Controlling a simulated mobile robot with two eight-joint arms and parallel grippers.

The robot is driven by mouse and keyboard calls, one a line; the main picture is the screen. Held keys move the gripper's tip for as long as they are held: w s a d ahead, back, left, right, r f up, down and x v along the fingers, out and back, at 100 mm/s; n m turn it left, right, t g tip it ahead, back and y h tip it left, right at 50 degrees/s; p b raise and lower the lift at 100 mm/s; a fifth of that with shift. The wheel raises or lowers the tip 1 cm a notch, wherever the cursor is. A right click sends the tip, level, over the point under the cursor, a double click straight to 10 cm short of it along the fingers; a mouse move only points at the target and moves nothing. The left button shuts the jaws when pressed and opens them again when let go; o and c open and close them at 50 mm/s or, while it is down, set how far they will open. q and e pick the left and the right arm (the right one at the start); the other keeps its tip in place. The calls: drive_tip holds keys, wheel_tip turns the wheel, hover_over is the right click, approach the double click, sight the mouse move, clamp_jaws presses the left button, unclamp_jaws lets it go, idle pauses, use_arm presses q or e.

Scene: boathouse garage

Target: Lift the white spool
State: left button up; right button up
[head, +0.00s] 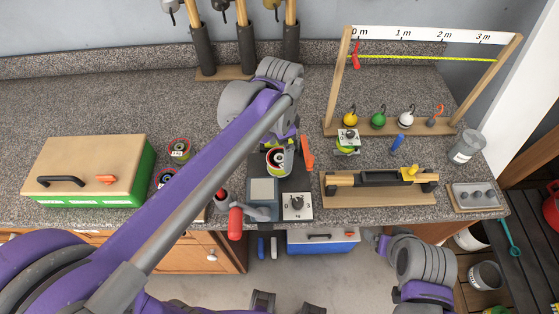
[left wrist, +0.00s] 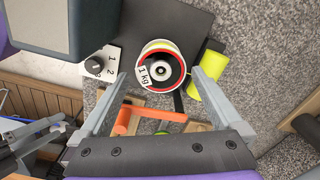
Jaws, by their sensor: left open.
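The white spool (head: 278,160), with a red-rimmed top and dark centre, stands on a dark mat on the counter. In the left wrist view the spool (left wrist: 150,50) carries a "1 kg" label. My left gripper (head: 282,146) is above it, partly hiding it in the head view. In the left wrist view the left gripper (left wrist: 170,72) is open, its two fingers on either side of the spool with gaps showing; it holds nothing. My right gripper (head: 382,243) is low at the counter's front, and its jaws are too small to read.
A dial box (head: 297,205) and grey plate (head: 263,190) stand in front of the spool. An orange handle (left wrist: 150,115) and a yellow-green cylinder (left wrist: 208,75) are close by. A green-sided box (head: 90,170) stands left; a wooden measuring frame (head: 335,85) stands back right.

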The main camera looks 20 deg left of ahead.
sight(280, 158)
use_arm(q)
wheel_tip(280, 158, down, 4)
drive_tip(key=shift+r, duration=0.15)
drive_tip(key=c, duration=1.2)
